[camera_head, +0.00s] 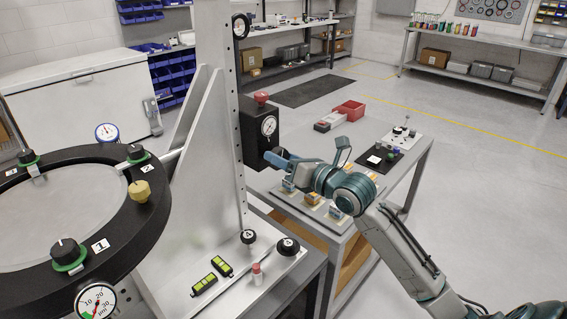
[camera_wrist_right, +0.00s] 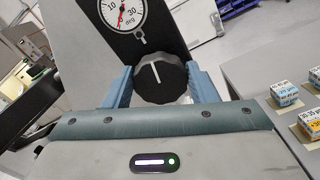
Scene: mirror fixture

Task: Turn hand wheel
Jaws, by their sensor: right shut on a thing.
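The hand wheel (camera_wrist_right: 160,79) is a black, lobed knob with a white line, on the face of a black box (camera_head: 252,142). A dial (camera_wrist_right: 122,12) marked in degrees sits above the wheel; it also shows on the box in the head view (camera_head: 269,126). My right gripper (camera_wrist_right: 161,80) is shut on the wheel, with one blue finger on each side of it. In the head view the right gripper (camera_head: 277,159) reaches the lower right of the box, and the wheel is hidden there. The white line points up and slightly left. My left gripper is not in view.
A tall grey upright (camera_head: 219,110) carries the box. A black ring (camera_head: 115,240) with several knobs and gauges stands at the left. Open floor is at the right.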

